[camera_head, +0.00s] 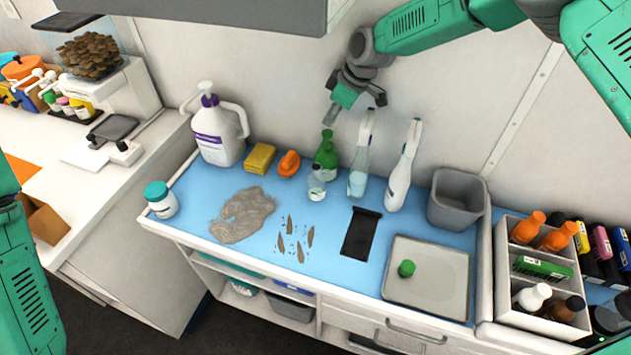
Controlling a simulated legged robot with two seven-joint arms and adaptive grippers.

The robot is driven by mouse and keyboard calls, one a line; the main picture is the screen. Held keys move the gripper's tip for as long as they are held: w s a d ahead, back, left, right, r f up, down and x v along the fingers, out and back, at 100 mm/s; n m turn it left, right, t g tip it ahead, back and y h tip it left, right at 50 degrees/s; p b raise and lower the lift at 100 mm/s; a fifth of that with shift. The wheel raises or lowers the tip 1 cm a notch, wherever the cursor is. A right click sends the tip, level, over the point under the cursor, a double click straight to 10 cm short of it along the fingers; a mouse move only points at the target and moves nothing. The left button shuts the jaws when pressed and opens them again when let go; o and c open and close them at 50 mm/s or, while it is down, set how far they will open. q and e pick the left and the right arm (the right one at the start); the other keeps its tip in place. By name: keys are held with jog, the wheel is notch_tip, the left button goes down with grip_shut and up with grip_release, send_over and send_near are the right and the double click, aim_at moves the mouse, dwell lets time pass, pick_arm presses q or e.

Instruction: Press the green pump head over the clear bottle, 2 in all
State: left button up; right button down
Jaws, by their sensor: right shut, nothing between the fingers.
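A green bottle with a green pump head (327,136) stands on the blue counter mat near the back wall. A small clear bottle (317,188) stands just in front of it and overlaps its lower part in the picture. I cannot tell whether the pump's nozzle lies right over the clear bottle. My right gripper (332,115) reaches down from the upper right, shut and empty. Its tip shows just above the pump head; I cannot tell whether they touch. My left arm shows at the left edge, but its gripper is out of view.
Spray bottles (359,172) and (403,170) stand right of the pump, an orange object (289,163) and yellow sponge (260,158) left. A white jug (215,135) is farther left. Fur (243,214) lies in front. A tray (440,278) holds a green cap (406,268).

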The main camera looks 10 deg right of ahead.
aim_at(328, 132)
jog(key=shift+f, duration=0.1)
dwell(0.4)
jog(key=shift+s+f+b, duration=0.1)
jog(key=shift+f+b, duration=1.4)
jog(key=shift+f, duration=0.3)
jog(key=shift+r, duration=0.1)
jog(key=shift+r+p, duration=1)
jog(key=shift+r, duration=0.8)
notch_tip(328, 132, up, 6)
jog(key=p, duration=0.3)
